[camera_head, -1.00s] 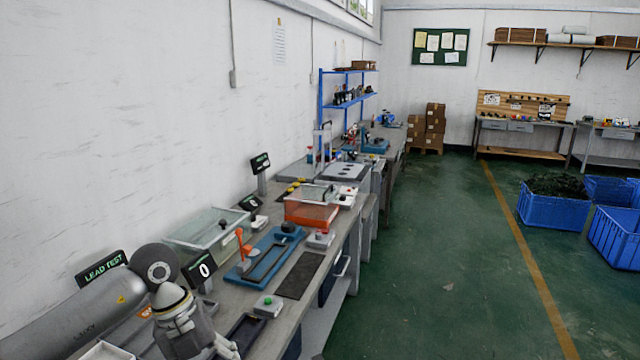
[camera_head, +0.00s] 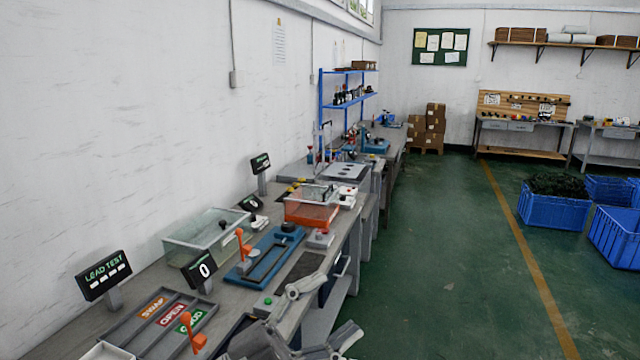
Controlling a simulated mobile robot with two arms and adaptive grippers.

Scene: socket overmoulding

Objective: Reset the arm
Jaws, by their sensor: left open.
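My left gripper (camera_head: 338,306) is at the bottom centre of the head view, at the front edge of the workbench (camera_head: 228,290). Its two grey fingers are spread wide apart with nothing between them. The upper finger shows in front of the bench near the green-button box (camera_head: 267,305). The lower finger reaches out over the floor side. The rest of my left arm is below the picture. My right gripper is not in view.
A lead test sign (camera_head: 104,275), a sorting tray (camera_head: 150,318) with coloured labels, a clear tank (camera_head: 205,236) and a blue fixture (camera_head: 266,254) with an orange lever stand on the bench. The green floor (camera_head: 440,270) to the right is clear, with blue crates (camera_head: 553,208) farther off.

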